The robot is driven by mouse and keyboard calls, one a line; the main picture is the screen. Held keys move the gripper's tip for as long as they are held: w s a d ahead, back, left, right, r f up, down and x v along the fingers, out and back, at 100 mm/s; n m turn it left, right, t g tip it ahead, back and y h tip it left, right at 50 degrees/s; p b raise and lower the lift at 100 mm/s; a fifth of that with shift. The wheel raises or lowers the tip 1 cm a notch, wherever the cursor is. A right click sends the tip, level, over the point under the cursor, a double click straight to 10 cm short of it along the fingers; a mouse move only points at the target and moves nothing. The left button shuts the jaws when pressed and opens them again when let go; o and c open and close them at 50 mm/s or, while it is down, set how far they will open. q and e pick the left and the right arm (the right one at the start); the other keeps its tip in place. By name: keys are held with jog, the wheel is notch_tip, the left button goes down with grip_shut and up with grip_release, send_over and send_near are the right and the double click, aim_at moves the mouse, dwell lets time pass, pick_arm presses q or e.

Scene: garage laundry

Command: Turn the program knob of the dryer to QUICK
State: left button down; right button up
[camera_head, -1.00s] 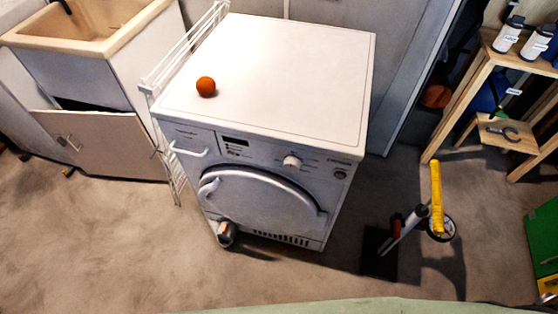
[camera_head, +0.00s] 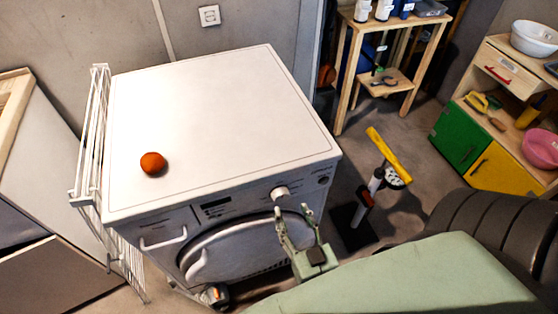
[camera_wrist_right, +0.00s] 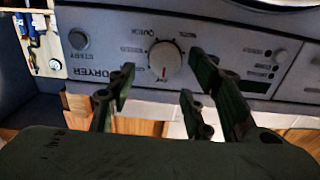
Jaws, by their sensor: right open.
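The white dryer (camera_head: 220,120) stands in the middle of the head view. Its round white program knob (camera_head: 279,193) is at the right of the front panel. The right wrist view shows the panel upside down, with the knob (camera_wrist_right: 165,60) beyond my fingers. A red mark on the knob points to the label at the picture's lower side, which appears to read OFF. The QUICK label (camera_wrist_right: 145,32) is on the opposite side. My right gripper (camera_head: 293,212) is open and empty in front of the knob, its fingers apart and not visibly gripping it. My left gripper is not in view.
An orange ball (camera_head: 152,162) lies on the dryer top. A white drying rack (camera_head: 92,140) stands against the left side. A yellow-handled item (camera_head: 388,152) stands on the floor at right. A wooden shelf (camera_head: 340,85) is behind it.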

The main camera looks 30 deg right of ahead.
aim_at(285, 198)
jog(key=x, duration=0.4)
jog(key=shift+w+d, duration=0.1)
jog(key=shift+w, duration=0.5)
jog(key=shift+w+d, duration=0.1)
jog(key=shift+w, duration=0.2)
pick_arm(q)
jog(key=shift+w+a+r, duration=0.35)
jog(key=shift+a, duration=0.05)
pick_arm(e)
jog(key=shift+c, duration=0.6)
jog(key=c, duration=0.7)
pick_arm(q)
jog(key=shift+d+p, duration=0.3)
pick_arm(e)
jog(key=shift+c, duration=1)
